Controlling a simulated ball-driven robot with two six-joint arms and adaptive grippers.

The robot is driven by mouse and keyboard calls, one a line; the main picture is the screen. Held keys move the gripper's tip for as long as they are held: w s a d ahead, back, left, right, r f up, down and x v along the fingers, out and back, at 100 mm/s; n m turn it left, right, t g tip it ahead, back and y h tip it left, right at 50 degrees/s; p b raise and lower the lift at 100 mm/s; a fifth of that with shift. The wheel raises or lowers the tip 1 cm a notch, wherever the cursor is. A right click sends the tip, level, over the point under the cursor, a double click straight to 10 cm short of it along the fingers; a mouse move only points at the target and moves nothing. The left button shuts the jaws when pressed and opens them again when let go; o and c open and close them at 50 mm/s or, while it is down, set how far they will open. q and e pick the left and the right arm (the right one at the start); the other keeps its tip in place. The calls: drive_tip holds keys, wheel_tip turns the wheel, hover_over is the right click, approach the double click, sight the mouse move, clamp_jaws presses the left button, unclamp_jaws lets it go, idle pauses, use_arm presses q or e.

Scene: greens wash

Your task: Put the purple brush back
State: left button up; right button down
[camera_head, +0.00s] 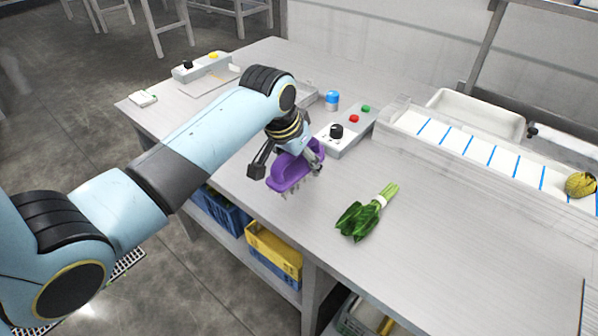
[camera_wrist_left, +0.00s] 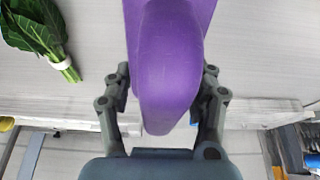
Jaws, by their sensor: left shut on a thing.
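The purple brush (camera_head: 292,170) is held by my left gripper (camera_head: 305,172) over the near left part of the steel table (camera_head: 420,270). In the left wrist view the purple brush (camera_wrist_left: 168,60) fills the middle, between the two fingers of my left gripper (camera_wrist_left: 165,100). The gripper is shut on it. The brush's bristles point down toward the table; whether they touch it I cannot tell. My right gripper is in neither view.
Bound greens (camera_head: 362,216) lie right of the brush. A control box (camera_head: 347,137) and blue-capped item (camera_head: 332,100) stand behind it. A conveyor (camera_head: 450,137) with blue stripes, a white tub (camera_head: 476,112) and a yellowish vegetable (camera_head: 581,185) are further right. The table's front right is clear.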

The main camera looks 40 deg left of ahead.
sight(298, 173)
use_arm(q)
drive_tip(key=shift+w+a+f, duration=0.4)
drive_tip(key=shift+a+f, duration=0.05)
drive_tip(key=shift+a, duration=0.15)
drive_tip(key=shift+f, duration=2)
drive_tip(key=shift+f, duration=0.15)
drive_tip(key=o, duration=1.1)
